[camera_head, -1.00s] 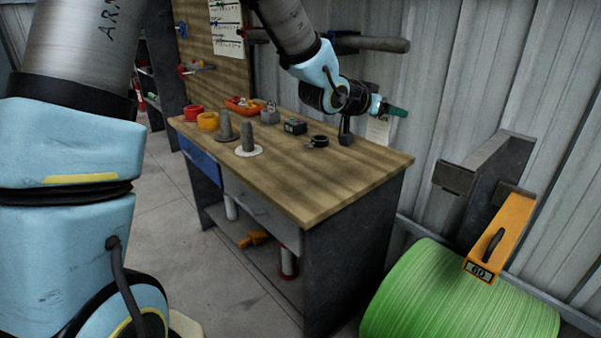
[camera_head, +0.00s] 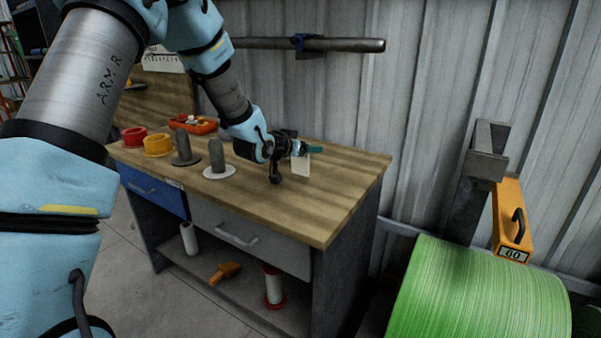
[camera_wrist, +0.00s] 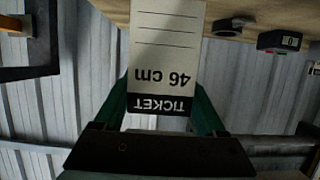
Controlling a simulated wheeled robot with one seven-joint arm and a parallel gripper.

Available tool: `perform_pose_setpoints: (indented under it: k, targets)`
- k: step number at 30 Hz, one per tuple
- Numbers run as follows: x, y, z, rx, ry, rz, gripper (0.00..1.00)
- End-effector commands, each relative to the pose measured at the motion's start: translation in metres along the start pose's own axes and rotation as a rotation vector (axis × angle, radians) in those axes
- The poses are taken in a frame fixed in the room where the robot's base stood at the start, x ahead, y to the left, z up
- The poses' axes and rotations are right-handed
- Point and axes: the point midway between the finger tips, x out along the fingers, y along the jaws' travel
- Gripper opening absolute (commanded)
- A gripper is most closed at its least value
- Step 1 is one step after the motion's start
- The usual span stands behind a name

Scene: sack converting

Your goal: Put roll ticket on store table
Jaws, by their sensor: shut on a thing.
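The roll ticket (camera_wrist: 167,45) is a white card with a black "TICKET" band and "46 cm" on it. My gripper (camera_wrist: 160,108) has its green fingers shut on the card's banded end in the wrist view. In the head view the ticket (camera_head: 301,166) hangs below my gripper (camera_head: 311,149), in front of the table's back part. I cannot tell whether the card touches the tabletop. A wood-topped table (camera_head: 325,205) with drawers stands below; no label shows whether it is the store table.
A green roll (camera_head: 480,295) and an orange block marked "60" (camera_head: 512,225) are at right.

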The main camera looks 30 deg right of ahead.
Motion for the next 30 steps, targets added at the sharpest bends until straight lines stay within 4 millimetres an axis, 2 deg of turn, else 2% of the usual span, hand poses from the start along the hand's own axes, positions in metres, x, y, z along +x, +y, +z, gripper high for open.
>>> perform_pose_setpoints:
  k: [14,27,28,30]
  targets:
    - [0.019,0.000,0.054,-0.001,-0.002,0.000,0.22]
    - [0.022,0.000,0.062,0.000,0.001,-0.001,0.22]
    - [0.022,0.000,0.060,0.000,0.001,-0.001,0.75]
    - [0.022,0.000,0.060,0.000,0.001,-0.001,0.83]
